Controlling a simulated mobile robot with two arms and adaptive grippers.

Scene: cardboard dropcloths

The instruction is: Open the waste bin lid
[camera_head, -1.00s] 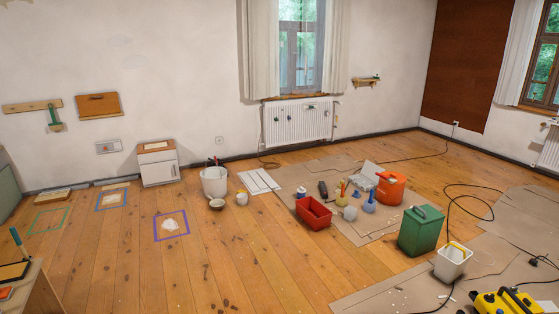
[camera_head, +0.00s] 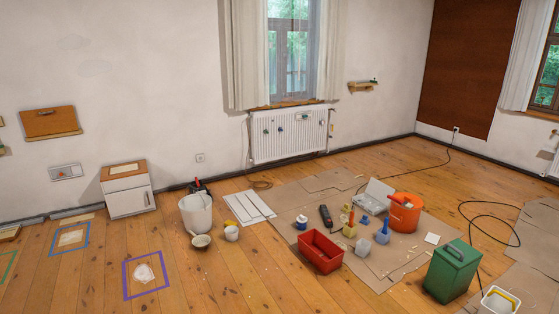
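The green box-shaped bin (camera_head: 452,272) stands upright on the floor at the lower right of the head view. Its flat top has a dark handle and looks shut. I take it to be the waste bin. An orange bucket (camera_head: 405,213) stands behind it to the left. Neither of my grippers shows in the view.
A red crate (camera_head: 320,251), bottles and small tools sit on cardboard left of the bin. A black cable (camera_head: 487,234) loops on the floor to its right. A white bucket (camera_head: 196,214) and small cabinet (camera_head: 128,190) stand further left. Bare planks lie in front.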

